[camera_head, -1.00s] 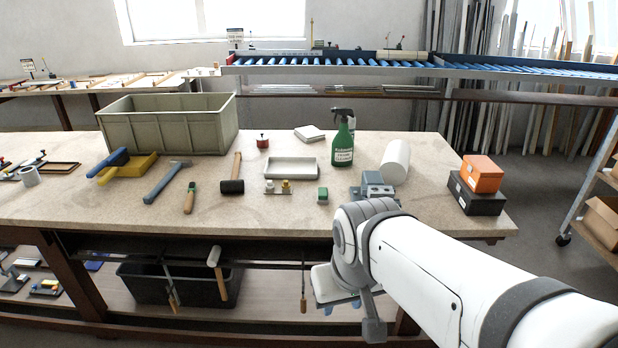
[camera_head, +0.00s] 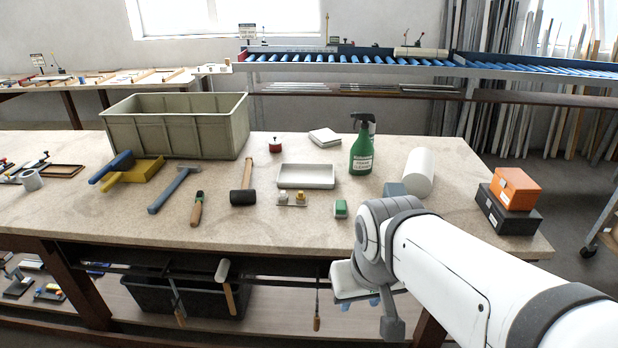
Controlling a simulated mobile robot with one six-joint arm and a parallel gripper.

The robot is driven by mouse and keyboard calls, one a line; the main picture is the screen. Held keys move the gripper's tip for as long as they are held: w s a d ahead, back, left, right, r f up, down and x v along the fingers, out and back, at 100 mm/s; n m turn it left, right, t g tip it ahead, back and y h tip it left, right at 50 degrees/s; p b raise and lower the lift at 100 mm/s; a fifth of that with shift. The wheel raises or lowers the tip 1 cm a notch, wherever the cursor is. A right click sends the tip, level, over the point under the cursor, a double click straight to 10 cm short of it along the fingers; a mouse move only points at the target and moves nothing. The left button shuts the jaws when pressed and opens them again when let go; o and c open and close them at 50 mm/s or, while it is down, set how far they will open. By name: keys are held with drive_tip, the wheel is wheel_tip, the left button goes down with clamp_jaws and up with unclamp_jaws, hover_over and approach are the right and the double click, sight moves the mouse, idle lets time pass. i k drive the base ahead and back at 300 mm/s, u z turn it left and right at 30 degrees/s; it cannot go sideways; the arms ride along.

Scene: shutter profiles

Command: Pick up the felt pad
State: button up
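A flat pale square pad (camera_head: 324,138) lies at the back of the workbench, left of the green spray bottle; I cannot tell for sure that it is the felt pad. A small green and white block (camera_head: 340,208) lies near the front edge, just left of my arm. My gripper (camera_head: 358,301) hangs in front of the bench edge, below the bench top, away from both. Its blue fingertips are small and partly hidden by my wrist, so its opening is unclear. My arm hides part of a grey-blue object (camera_head: 396,189) on the bench.
On the workbench (camera_head: 110,222) are a green-grey crate (camera_head: 180,130), a shallow tray (camera_head: 306,176), a spray bottle (camera_head: 361,152), a white roll (camera_head: 418,172), a mallet (camera_head: 243,196), a hammer (camera_head: 170,190) and orange and black boxes (camera_head: 515,187). Bare bench top lies along the front left.

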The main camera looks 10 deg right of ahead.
sight(340, 206)
drive_tip(key=z, duration=0.05)
drive_tip(key=i, duration=1.15)
